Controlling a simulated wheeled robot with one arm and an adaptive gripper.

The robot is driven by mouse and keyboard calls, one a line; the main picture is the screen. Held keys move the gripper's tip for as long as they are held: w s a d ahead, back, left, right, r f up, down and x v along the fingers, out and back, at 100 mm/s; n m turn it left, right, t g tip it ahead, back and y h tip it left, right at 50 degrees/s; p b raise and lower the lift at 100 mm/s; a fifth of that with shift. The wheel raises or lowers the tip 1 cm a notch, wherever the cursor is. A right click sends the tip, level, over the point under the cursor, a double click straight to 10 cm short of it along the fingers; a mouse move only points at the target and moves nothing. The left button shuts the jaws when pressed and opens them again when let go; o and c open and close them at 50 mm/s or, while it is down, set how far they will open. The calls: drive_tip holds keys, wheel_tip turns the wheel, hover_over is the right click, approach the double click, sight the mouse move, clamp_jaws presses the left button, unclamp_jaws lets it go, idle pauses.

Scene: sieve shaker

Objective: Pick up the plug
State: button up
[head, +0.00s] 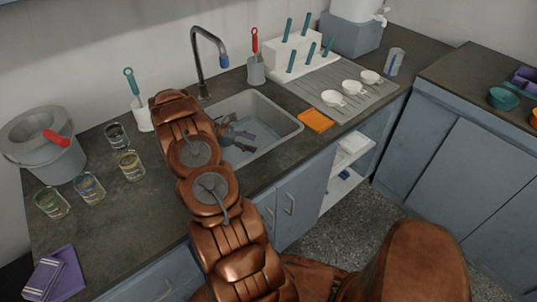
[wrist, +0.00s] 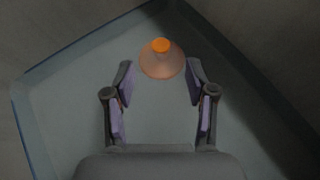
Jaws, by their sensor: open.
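The plug (wrist: 161,63) is a pale orange round piece with a bright orange knob. In the wrist view it lies on the light floor of the sink, close to the far wall. I cannot make it out in the head view, where my arm covers part of the basin. My gripper (wrist: 160,80) is open and empty, with purple pads on its fingers. In the wrist view the plug shows just past the fingertips, roughly centred between them. In the head view my gripper (head: 236,134) reaches down inside the sink (head: 283,115); its height above the plug is hard to tell.
The sink walls surround my gripper. A tall faucet (head: 197,62) stands behind the basin. Glass beakers (head: 131,166) stand left of my arm, and an orange sponge (head: 316,120) lies to the right. A mat (head: 376,94) with white dishes is farther right.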

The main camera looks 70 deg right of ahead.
drive_tip(key=shift+x, duration=3.05)
drive_tip(key=shift+a, duration=0.1)
drive_tip(key=shift+c, duration=0.2)
clamp_jaws()
